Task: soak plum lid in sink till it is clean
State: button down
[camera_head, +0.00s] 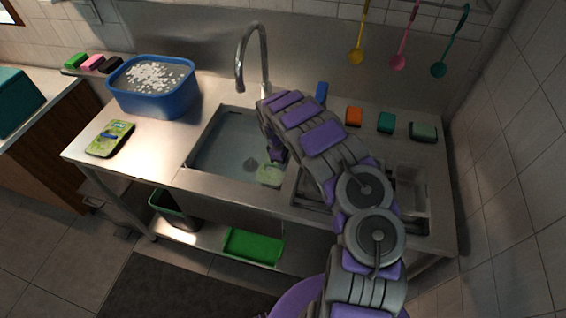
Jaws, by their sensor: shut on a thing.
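The sink basin (212,150) is set in the steel counter and holds water. My arm reaches over its right side, and my gripper (275,158) is low inside it. My gripper is shut on a small pale green, flat thing, taken as the plum lid (269,176), at the basin's front right. Its handle and plum colour cannot be told apart from my purple gripper parts. Whether it is fully under water is hard to tell. The faucet (250,50) arches behind the basin.
A blue tub (155,103) with white bits in water stands at left. Sponges, including an orange one (354,116), line the back right. Ladles (400,60) hang on the wall.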

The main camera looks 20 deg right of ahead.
jog(key=shift+a, duration=0.4)
jog(key=c, duration=1.4)
grip_release()
jog(key=shift+a, duration=0.15)
jog(key=o, duration=0.3)
jog(key=shift+d, duration=0.4)
jog(key=r+p, duration=0.3)
jog(key=shift+a+r, duration=0.3)
jog(key=shift+r, duration=0.1)
jog(key=r+p, duration=0.1)
jog(key=r, duration=0.1)
jog(key=r+p, duration=0.1)
jog(key=shift+d+r+p, duration=0.2)
jog(key=shift+r+p, duration=0.15)
jog(key=shift+p, duration=0.05)
notch_tip(320, 180, up, 9)
jog(key=p, duration=0.5)
jog(key=shift+a+f, duration=0.1)
jog(key=shift+f, duration=0.1)
